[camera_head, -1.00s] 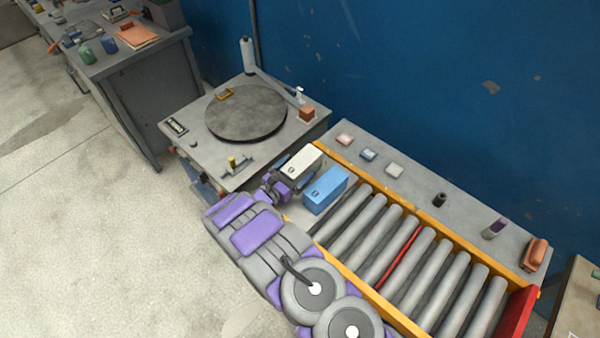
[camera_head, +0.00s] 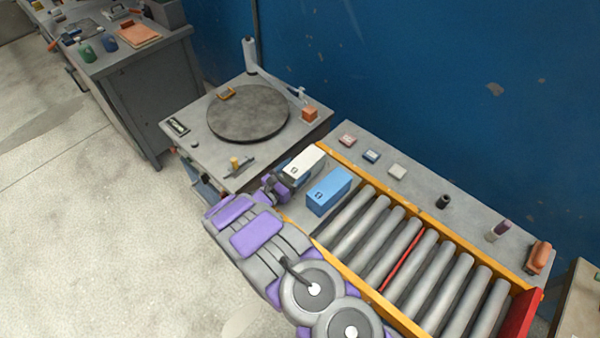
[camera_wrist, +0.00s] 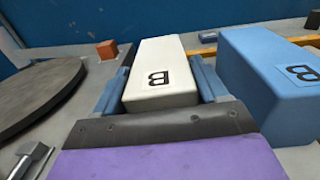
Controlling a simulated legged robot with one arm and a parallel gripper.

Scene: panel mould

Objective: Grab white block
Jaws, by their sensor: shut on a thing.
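The white block (camera_wrist: 160,68) with a black letter B on top lies between the two blue fingers of my gripper (camera_wrist: 163,88) in the wrist view. The fingers are shut on its sides. In the head view the white block (camera_head: 305,161) stands at the left end of the conveyor, with my gripper (camera_head: 288,178) at its near end, partly hidden by my arm. Whether the block touches the surface below cannot be told.
A blue block (camera_head: 329,190), also lettered, stands close to the right of the white block. The conveyor rollers (camera_head: 400,245) extend to the right. A workbench with a dark round turntable (camera_head: 247,113) is at the left. Small items lie on the back ledge (camera_head: 420,188).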

